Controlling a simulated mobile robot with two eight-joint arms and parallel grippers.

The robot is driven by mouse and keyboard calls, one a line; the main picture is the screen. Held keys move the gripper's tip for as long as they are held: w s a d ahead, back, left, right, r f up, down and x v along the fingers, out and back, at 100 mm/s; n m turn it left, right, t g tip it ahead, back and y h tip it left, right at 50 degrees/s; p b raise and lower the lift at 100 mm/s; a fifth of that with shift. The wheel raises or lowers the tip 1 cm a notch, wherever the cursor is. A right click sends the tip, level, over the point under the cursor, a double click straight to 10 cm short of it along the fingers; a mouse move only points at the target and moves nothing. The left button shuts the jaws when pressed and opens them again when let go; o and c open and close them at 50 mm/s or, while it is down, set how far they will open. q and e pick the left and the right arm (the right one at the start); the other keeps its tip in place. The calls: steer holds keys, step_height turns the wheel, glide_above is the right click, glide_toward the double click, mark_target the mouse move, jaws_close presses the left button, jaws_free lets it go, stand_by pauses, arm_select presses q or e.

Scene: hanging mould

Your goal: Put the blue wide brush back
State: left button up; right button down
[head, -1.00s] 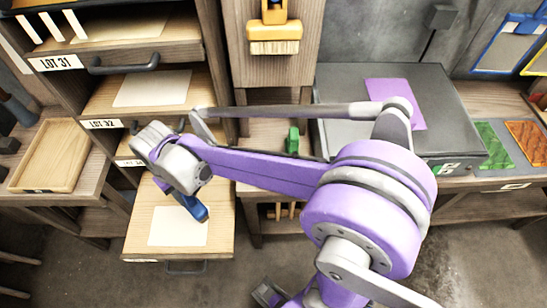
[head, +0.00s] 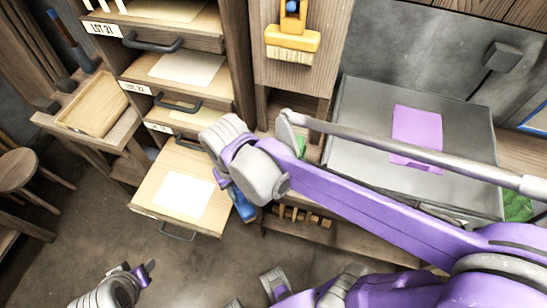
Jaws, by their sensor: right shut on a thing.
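My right gripper (head: 234,194) is shut on a blue object (head: 242,204), which looks like the blue wide brush. Only a blue part shows below the jaws; the rest is hidden by the gripper and wrist. In the picture it overlaps the right edge of the lowest open drawer (head: 150,205); its height above that is unclear. My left gripper (head: 140,273) is low at the left over the floor, small in view, and its jaw opening is unclear.
A yellow wide brush (head: 292,42) hangs on a wooden panel (head: 330,60). Labelled open drawers (head: 181,45) with dark handles stand to its left. A grey chest (head: 460,75) with a purple sheet (head: 417,135) is at the right. A stool (head: 22,168) stands far left; the floor is clear.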

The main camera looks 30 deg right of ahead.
steer(key=shift+w+d, duration=0.15)
steer(key=shift+d, duration=0.15)
steer(key=w+d+f+p, duration=0.1)
steer(key=w+d+f, duration=0.2)
steer(key=w+d, duration=0.8)
steer(key=shift+w+d+f, duration=0.15)
steer(key=shift+d+f, duration=0.1)
steer(key=shift+d, duration=0.75)
steer(key=shift+f, duration=0.2)
steer(key=c, duration=0.6)
jaws_free()
steer(key=shift+r, duration=0.1)
